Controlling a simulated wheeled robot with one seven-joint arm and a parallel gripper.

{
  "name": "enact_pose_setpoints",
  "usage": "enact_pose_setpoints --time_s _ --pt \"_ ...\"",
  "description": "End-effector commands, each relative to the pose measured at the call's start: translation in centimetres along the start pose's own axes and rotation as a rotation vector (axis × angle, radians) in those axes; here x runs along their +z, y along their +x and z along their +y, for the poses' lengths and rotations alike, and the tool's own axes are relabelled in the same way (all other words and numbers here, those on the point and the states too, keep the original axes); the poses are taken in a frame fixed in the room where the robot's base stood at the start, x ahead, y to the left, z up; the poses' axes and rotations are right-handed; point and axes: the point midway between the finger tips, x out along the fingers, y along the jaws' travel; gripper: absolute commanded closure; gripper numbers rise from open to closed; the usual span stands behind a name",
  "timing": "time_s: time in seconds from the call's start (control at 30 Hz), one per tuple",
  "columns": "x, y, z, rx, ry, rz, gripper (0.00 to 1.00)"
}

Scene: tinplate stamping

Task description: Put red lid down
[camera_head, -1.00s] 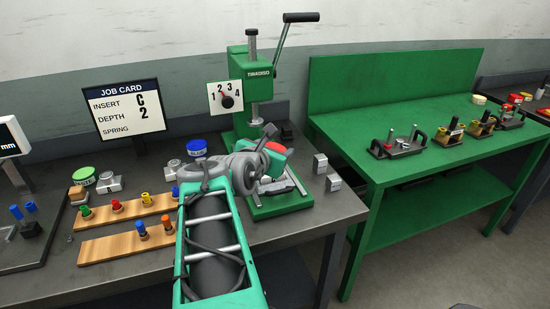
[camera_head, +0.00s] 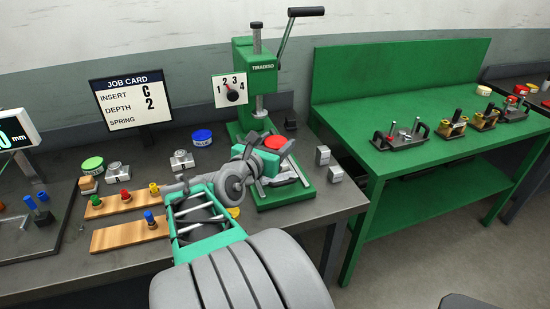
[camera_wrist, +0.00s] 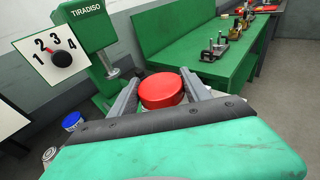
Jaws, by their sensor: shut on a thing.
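The red lid (camera_head: 275,142) is a round, flat disc held in front of the green press, above its base in the head view. In the wrist view the lid (camera_wrist: 161,90) sits between the two grey fingers of my gripper (camera_wrist: 160,88), which are shut on it. The head view shows my gripper (camera_head: 270,153) at the lid, partly covered by it. The lid looks roughly level. I cannot tell exactly how far it is above the press base.
The green press (camera_head: 250,80) stands behind the lid, its lever raised. Two metal blocks (camera_head: 328,166) lie right of it.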

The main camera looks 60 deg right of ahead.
Motion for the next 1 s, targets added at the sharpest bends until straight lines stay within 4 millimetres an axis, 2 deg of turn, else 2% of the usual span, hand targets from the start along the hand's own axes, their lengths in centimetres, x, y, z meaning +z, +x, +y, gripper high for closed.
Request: enact_pose_setpoints --time_s 0.07,0.33,0.4,0.5,0.73,0.9,1.0 --pt "-0.7 1.3 0.5 -0.005 -0.010 -0.001 0.89" --pt "-2.9 8.6 3.9 -0.006 -0.009 0.000 0.89" --pt "-4.7 10.1 4.6 -0.004 -0.010 0.002 0.89" --pt "-6.3 11.8 5.3 -0.003 -0.008 0.001 0.89" --pt "-8.2 13.8 6.2 -0.001 -0.008 -0.001 0.89" --pt "-10.7 14.1 6.2 -0.001 -0.007 -0.002 0.89" --pt "-10.8 14.1 6.2 -0.001 -0.005 -0.003 0.89"
